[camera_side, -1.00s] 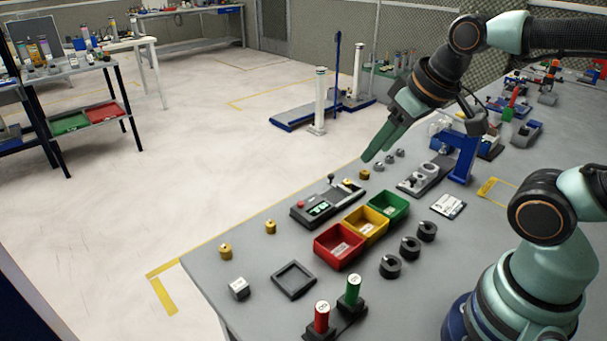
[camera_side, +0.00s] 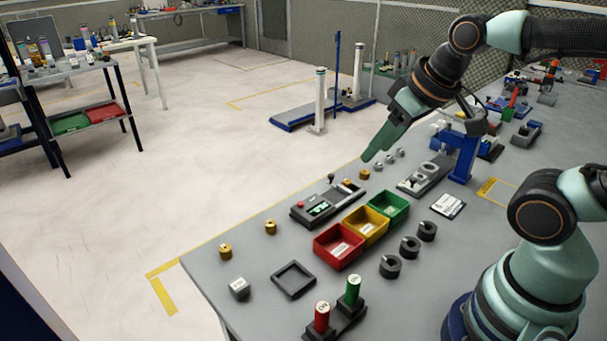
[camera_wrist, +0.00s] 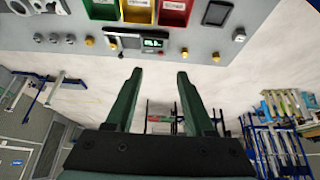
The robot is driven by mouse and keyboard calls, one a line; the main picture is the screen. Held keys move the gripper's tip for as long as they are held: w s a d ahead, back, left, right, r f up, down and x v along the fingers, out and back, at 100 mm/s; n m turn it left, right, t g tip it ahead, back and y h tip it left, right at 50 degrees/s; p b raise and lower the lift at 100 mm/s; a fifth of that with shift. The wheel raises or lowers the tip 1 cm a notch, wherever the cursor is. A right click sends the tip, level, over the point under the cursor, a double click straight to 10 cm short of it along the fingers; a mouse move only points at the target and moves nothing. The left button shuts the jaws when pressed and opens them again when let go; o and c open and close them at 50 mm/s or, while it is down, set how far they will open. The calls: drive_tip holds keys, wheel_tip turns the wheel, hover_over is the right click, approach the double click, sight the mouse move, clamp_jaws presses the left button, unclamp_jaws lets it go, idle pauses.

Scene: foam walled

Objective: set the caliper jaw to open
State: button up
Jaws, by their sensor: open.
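The caliper (camera_side: 327,204) is a dark grey device with a green-lit display and a red button, lying near the far edge of the grey table. A small lever with a dark knob (camera_side: 332,177) stands up at its back side. A brass piece (camera_side: 347,183) sits at its right end. In the wrist view the caliper (camera_wrist: 137,43) is at the top, upside down, with its display lit. My gripper (camera_side: 377,153) is in the air above the table's far edge, right of the caliper and apart from it. In the wrist view its two green fingers (camera_wrist: 160,72) are spread with nothing between them.
Red (camera_side: 340,259), yellow (camera_side: 357,237) and green (camera_side: 404,210) bins stand in front of the caliper. Brass weights (camera_side: 225,251), dark rings (camera_side: 390,267) and a blue stand (camera_side: 463,157) are around. A square frame (camera_side: 293,293) lies at the front left.

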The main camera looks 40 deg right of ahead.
drive_tip(key=n+g, duration=0.6)
drive_tip(key=n, duration=0.3)
hover_over(332, 175)
wheel_tip(332, 175, down, 10)
drive_tip(key=f, duration=0.1)
wheel_tip(332, 175, down, 11)
drive_tip(key=shift+w+f, duration=0.1)
clamp_jaws()
idle(0.8)
